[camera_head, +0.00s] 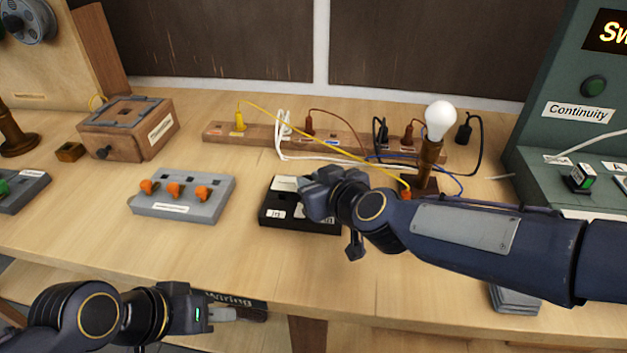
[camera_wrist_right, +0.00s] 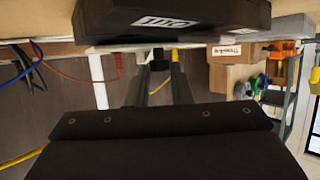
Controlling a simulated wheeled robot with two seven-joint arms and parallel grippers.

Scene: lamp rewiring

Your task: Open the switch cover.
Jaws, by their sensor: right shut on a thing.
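The black switch box (camera_head: 271,214) with its pale labels lies on the bench, in the middle of the head view. My right gripper (camera_head: 306,199) is over its right part and hides much of it. In the right wrist view the box's dark body (camera_wrist_right: 190,12) with a white label fills the top, and my right gripper's two fingers (camera_wrist_right: 166,75) reach up to its edge. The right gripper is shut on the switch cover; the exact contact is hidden. My left gripper (camera_head: 228,314) is low at the bench's front edge, away from the box; its finger opening is unclear.
A grey tray (camera_head: 150,206) with orange connectors lies left of the box. A wooden box (camera_head: 130,130) stands behind it. A terminal strip (camera_head: 262,134) with cables and a bulb lamp (camera_head: 440,118) are behind. Bare bench lies in front of the box.

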